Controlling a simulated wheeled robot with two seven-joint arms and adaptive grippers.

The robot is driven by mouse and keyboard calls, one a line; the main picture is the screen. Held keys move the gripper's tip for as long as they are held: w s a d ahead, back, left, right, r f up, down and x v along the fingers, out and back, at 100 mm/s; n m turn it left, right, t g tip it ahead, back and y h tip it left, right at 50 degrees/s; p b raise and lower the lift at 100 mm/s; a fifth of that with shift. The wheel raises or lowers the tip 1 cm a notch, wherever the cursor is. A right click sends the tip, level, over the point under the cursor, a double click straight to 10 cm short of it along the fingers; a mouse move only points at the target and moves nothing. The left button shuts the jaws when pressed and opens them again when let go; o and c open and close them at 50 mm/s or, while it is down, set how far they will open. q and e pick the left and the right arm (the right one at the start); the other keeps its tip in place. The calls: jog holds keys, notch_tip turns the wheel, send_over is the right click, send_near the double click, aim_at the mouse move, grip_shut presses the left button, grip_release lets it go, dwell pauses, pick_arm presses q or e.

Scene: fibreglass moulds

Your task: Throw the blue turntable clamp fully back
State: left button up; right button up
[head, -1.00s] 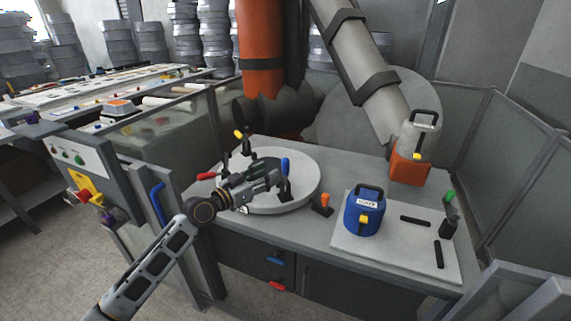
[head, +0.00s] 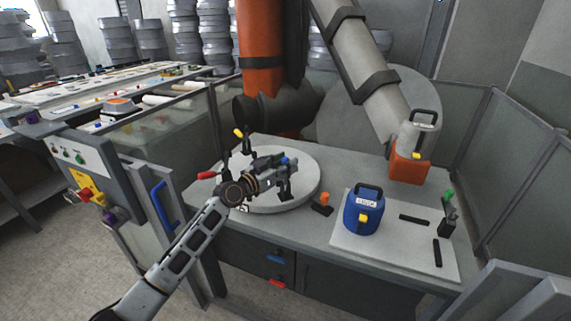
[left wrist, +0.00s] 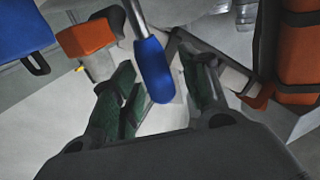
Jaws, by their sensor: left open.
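The blue clamp handle (head: 289,161) stands at the right side of the round turntable (head: 308,181), partly hidden behind my left gripper (head: 286,167). In the left wrist view the blue handle (left wrist: 153,70) shows large, on a metal rod, between the two open fingers of my left gripper (left wrist: 163,76). Whether a finger touches it I cannot tell. The clamp's dark base (head: 285,196) shows just below the gripper. My right gripper is not in view.
Clamps with a red handle (head: 206,175) and a yellow handle (head: 238,133) stand around the turntable. An orange-handled clamp (head: 324,198) is just right of it. A blue container (head: 364,216) stands on a pale board (head: 400,255). A large robot arm (head: 355,60) hangs behind.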

pick_arm(q)
jog(key=shift+d, duration=0.1)
grip_shut()
dwell(0.4)
dwell(0.4)
